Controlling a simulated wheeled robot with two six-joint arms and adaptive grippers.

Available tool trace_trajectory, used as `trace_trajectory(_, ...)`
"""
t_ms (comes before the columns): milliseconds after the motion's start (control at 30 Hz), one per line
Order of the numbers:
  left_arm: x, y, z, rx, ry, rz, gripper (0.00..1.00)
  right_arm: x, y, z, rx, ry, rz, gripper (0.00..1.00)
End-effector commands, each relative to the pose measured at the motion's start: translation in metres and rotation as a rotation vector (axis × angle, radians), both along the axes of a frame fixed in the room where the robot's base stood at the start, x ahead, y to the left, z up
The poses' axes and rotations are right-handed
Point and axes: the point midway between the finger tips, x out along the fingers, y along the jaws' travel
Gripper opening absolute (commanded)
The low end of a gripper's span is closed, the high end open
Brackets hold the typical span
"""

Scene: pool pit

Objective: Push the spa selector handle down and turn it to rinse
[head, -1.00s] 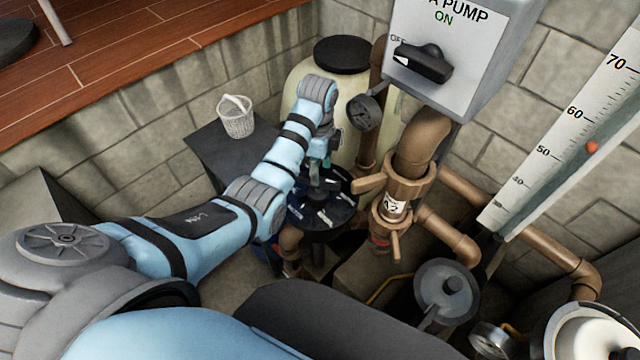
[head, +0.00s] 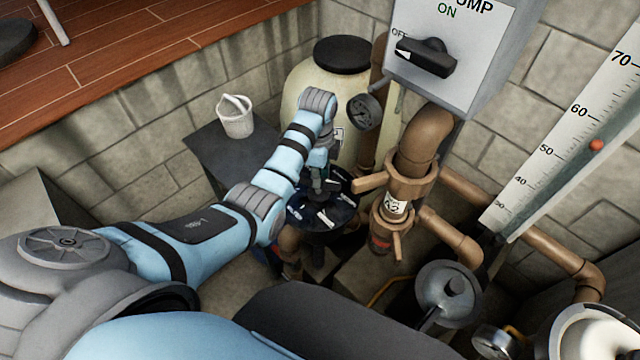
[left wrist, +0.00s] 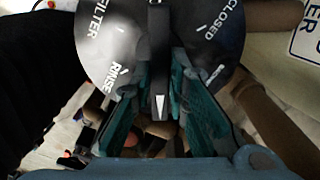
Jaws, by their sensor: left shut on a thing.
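The spa selector is a round black dial (head: 325,218) with white markings, low in front of the cream tank. In the left wrist view the dial (left wrist: 100,45) shows the words FILTER, RINSE and CLOSED. Its dark bar handle (left wrist: 159,75) has a white pointer tip, which lies between RINSE and CLOSED. My left gripper (head: 318,185) comes down onto the handle from above. In the left wrist view its teal fingers (left wrist: 161,108) stand on either side of the handle and are shut on it. The gripper partly hides the handle in the head view. My right gripper is not in view.
The cream tank (head: 305,80) stands behind the dial. A pump switch box (head: 450,75) hangs at upper right.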

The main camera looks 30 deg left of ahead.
Motion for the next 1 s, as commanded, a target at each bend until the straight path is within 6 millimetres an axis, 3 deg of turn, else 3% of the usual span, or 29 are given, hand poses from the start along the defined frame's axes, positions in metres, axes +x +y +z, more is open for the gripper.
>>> trace_trajectory(767, -0.001, 0.000, -0.010, -0.001, 0.004, -0.007, 0.00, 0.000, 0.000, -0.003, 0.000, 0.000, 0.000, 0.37)
trace_trajectory(867, -0.001, 0.000, -0.008, -0.001, 0.005, -0.071, 0.00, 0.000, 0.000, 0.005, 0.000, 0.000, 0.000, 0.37)
trace_trajectory(1000, -0.002, 0.000, -0.007, -0.001, 0.006, -0.307, 0.00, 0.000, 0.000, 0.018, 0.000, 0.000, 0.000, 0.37)
